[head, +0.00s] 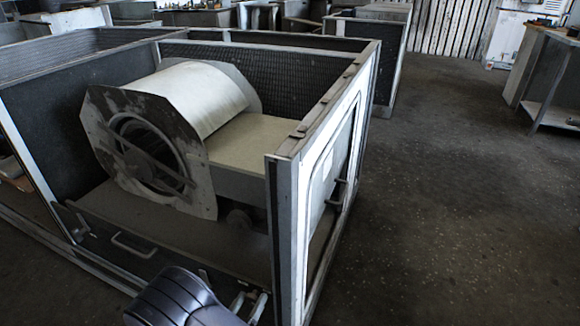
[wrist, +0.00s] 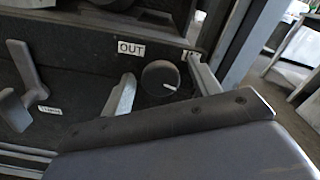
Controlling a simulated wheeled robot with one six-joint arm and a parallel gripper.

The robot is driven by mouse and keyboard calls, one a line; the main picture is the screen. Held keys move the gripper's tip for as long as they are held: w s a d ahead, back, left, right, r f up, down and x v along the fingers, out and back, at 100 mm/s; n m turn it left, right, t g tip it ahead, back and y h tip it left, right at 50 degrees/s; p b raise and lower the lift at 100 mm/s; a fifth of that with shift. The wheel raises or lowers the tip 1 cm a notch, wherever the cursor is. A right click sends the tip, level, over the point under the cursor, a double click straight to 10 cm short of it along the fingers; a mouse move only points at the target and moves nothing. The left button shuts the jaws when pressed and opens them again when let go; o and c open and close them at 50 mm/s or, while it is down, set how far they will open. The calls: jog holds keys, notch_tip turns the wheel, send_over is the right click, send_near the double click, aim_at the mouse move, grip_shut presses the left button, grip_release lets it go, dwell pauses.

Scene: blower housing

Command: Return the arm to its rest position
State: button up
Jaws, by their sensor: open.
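My gripper (head: 247,304) is at the bottom of the head view, low at the front of the cabinet, beside its near corner post. In the wrist view, its two pale fingers (wrist: 163,88) stand apart, one on each side of a round dark knob (wrist: 158,72) with a white mark. The gripper is open. I cannot tell whether the fingers touch the knob. The knob is on a dark panel (wrist: 75,65) below an "OUT" label (wrist: 131,48). The blower housing (head: 150,145) sits inside the open-topped cabinet.
The cabinet's white-edged frame (head: 285,240) rises close to my gripper's right. A bar handle (head: 132,246) is on the cabinet front, to the left. Grey handle-like parts (wrist: 26,72) show at the wrist view's left. The floor (head: 450,210) to the right is clear.

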jog(key=shift+m+b, duration=0.3)
jog(key=shift+m, duration=0.6)
